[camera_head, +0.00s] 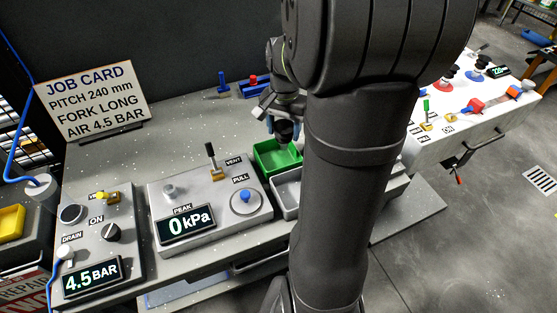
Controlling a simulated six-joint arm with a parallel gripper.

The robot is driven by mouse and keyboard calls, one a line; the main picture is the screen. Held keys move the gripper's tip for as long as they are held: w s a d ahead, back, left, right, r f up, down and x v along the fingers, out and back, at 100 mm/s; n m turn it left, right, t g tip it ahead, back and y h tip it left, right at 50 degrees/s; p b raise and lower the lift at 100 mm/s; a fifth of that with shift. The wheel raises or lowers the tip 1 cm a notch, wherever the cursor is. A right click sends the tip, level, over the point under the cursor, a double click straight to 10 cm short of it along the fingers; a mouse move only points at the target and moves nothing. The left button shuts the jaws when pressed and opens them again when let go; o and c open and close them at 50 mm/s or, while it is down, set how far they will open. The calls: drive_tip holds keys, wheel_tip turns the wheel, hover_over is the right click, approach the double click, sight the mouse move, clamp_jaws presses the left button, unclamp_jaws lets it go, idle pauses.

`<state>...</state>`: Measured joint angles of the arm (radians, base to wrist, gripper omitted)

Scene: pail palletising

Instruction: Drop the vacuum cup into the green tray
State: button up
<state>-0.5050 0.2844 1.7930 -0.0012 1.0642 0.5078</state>
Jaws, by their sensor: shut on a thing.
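The vacuum cup (284,131) is a small dark piece held in my gripper (282,122). My gripper is shut on it, with the fingers pointing down. The cup hangs over the green tray (266,161), near its back right part in the picture. I cannot tell its exact height above the tray floor. The part of the tray floor that shows is empty. My own arm hides the tray's surroundings on the right.
A grey tray (287,199) stands in front of the green one, partly behind my arm. A panel (210,207) with a lever, blue knob and 0 kPa display is to the left. A job card (93,101) stands at the back left. Blue and red items (254,87) lie behind.

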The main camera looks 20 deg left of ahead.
drive_tip(key=shift+f, duration=1)
drive_tip(key=o, duration=1.1)
drive_tip(key=shift+r, duration=0.15)
wheel_tip(320, 180, up, 17)
drive_tip(key=shift+r, duration=0.1)
